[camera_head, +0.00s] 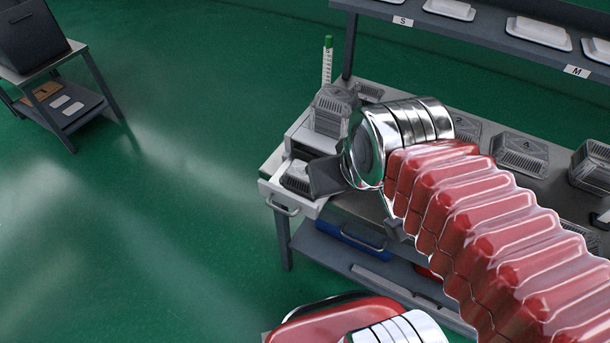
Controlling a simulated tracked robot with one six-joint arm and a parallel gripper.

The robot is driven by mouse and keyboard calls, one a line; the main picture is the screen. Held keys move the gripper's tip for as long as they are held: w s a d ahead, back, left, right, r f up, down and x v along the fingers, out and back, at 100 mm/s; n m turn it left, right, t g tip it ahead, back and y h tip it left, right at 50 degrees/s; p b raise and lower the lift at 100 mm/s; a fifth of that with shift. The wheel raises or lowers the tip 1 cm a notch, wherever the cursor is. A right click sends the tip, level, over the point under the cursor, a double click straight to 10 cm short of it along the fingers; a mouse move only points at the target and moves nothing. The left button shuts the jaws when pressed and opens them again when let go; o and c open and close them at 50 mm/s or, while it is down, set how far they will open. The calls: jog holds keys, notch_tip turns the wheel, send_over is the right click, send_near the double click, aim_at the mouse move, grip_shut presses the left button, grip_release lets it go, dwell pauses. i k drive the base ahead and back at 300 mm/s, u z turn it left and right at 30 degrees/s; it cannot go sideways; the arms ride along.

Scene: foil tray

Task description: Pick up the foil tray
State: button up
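Several grey ribbed foil trays are in view, and I cannot tell which one the task means. One foil tray (295,177) sits in a pulled-out white drawer at the bench's left end. Another (332,110) is on top of the white drawer unit. Others lie along the bench, one marked 4 (519,153). My gripper (326,177) shows as a dark plate-like part beside the tray in the drawer, at its right. My red ribbed arm and shiny wrist hide the rest of the gripper, so its opening and any contact are unclear.
The drawer (291,204) juts out from the bench. A shelf (490,35) with white trays hangs above. A green-capped marked tube (327,60) stands behind. A blue bin (350,236) is on the lower shelf. The green floor at left is clear up to a small side table (45,66).

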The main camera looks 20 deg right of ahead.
aim_at(295, 177)
jog(key=u, duration=1.7)
jog(key=k, duration=0.85)
jog(key=z, duration=0.2)
jog(key=i, duration=0.5)
jog(key=z, duration=0.05)
